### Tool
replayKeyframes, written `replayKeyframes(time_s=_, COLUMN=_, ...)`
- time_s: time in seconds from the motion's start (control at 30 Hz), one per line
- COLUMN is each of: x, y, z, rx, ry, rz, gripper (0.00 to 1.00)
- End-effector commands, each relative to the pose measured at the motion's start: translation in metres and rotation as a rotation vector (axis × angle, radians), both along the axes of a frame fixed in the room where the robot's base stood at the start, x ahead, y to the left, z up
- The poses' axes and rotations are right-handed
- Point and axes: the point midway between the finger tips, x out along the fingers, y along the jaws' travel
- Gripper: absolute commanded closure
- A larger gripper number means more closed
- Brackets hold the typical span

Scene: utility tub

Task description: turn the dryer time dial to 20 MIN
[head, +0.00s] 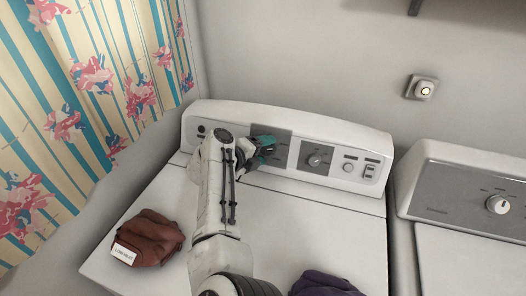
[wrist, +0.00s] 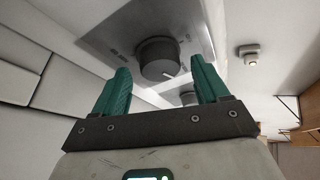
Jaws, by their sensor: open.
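My gripper (head: 267,151), with teal fingers, is open in front of the left grey plate on the white machine's back panel. In the wrist view a dark round dial (wrist: 158,58) sits on a grey plate, between and beyond the fingertips of the open gripper (wrist: 160,80). The fingers appear apart from it. A white pointer mark shows on the dial's lower right edge. The markings around it are too small to read. In the head view my gripper and arm hide this dial. A second dial (head: 315,158) is on the grey plate to the right.
A small knob (head: 348,167) and a switch (head: 370,172) are at the panel's right end. A brown cloth item (head: 148,238) and a purple one (head: 325,284) lie on the white top. Another machine with a dial (head: 498,204) stands at right. A curtain (head: 90,100) hangs at left.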

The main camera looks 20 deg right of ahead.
Motion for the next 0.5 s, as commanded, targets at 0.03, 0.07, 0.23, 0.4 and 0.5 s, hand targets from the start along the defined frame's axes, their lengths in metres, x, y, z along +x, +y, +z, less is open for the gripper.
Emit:
replayKeyframes(time_s=0.03, x=-0.002, y=0.006, z=0.002, rx=0.0, ry=-0.001, rz=0.003, gripper=0.26)
replayKeyframes(time_s=0.07, x=-0.003, y=0.008, z=0.003, rx=0.001, ry=-0.002, rz=0.002, gripper=0.26)
replayKeyframes(time_s=0.23, x=-0.017, y=0.033, z=0.014, rx=0.001, ry=-0.002, rz=0.003, gripper=0.26)
replayKeyframes(time_s=0.4, x=-0.032, y=0.058, z=0.026, rx=0.001, ry=-0.001, rz=0.002, gripper=0.26)
replayKeyframes(time_s=0.5, x=-0.039, y=0.07, z=0.032, rx=0.0, ry=-0.001, rz=0.002, gripper=0.26)
